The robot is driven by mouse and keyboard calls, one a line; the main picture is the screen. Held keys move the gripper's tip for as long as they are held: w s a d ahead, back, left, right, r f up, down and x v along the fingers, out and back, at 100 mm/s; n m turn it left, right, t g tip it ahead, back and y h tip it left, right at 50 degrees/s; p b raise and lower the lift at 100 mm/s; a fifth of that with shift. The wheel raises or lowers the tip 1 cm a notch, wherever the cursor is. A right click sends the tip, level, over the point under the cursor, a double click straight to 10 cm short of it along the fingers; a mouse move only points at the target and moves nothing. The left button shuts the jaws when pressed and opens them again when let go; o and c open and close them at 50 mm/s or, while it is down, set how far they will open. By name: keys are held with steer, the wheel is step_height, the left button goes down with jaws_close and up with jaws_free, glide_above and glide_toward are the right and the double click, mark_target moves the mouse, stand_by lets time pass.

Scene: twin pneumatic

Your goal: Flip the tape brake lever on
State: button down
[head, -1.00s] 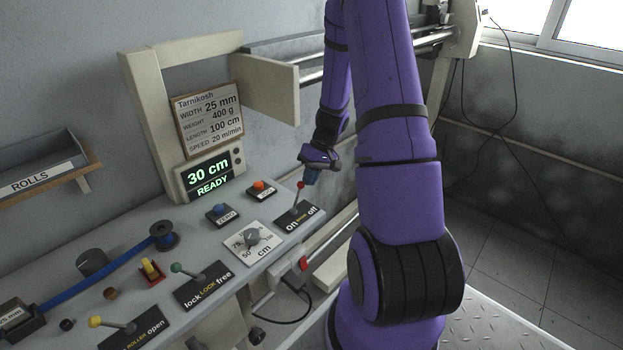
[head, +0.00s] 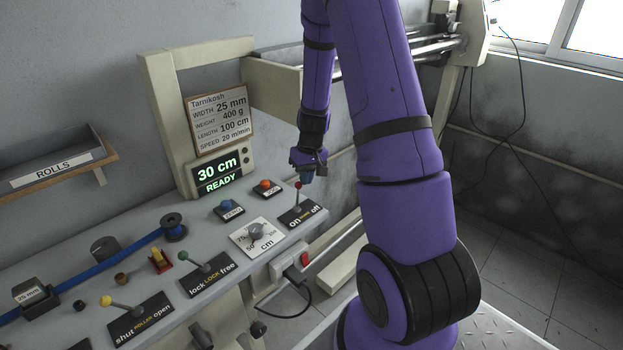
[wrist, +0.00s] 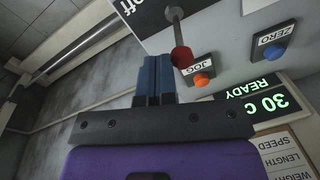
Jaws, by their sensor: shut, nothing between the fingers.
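The brake lever is a thin grey shaft with a red knob (head: 298,186). It stands about upright over its black plate (head: 303,217), which reads "on" at left and "off" at right. My gripper (head: 307,177) is at the knob, on its right, off side. In the wrist view the red knob (wrist: 181,57) is close beside the blue fingertips (wrist: 153,62). The fingers are shut together with nothing between them. I cannot tell for sure whether they touch the knob. Part of the "off" lettering shows at the top of the wrist view.
The orange JOG button (head: 265,183), the blue ZERO button (head: 227,204) and the cm dial (head: 255,231) are left of the lever. The green lock lever (head: 184,256) and yellow roller lever (head: 106,301) are farther left. The display (head: 217,172) reads 30 cm READY.

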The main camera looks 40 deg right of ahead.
steer(key=shift+a+r+h, duration=0.15)
steer(key=shift+a+h, duration=0.75)
steer(key=shift+a+r+h, duration=0.15)
steer(key=shift+a+h, duration=0.75)
steer(key=shift+s+a+f, duration=0.1)
steer(key=shift+a+f, duration=0.05)
steer(key=shift+a, duration=0.5)
steer(key=shift+a+f, duration=0.1)
steer(key=shift+a, duration=0.75)
steer(key=d+r, duration=0.1)
steer(key=d, duration=0.1)
steer(key=d+r, duration=0.1)
steer(key=shift+s+d+r, duration=0.15)
steer(key=shift+s+r, duration=0.1)
steer(key=shift+r, duration=0.05)
glide_toward(298, 185)
steer(key=shift+s+a+r, duration=0.2)
steer(key=shift+a+r, duration=0.1)
steer(key=shift+r, duration=0.25)
steer(key=shift+s+a+r, duration=0.15)
steer(key=shift+a+r, duration=0.2)
steer(key=shift+r, duration=0.25)
steer(key=shift+s+a+r, duration=0.2)
steer(key=shift+a+r, duration=0.1)
steer(key=shift+r, duration=0.25)
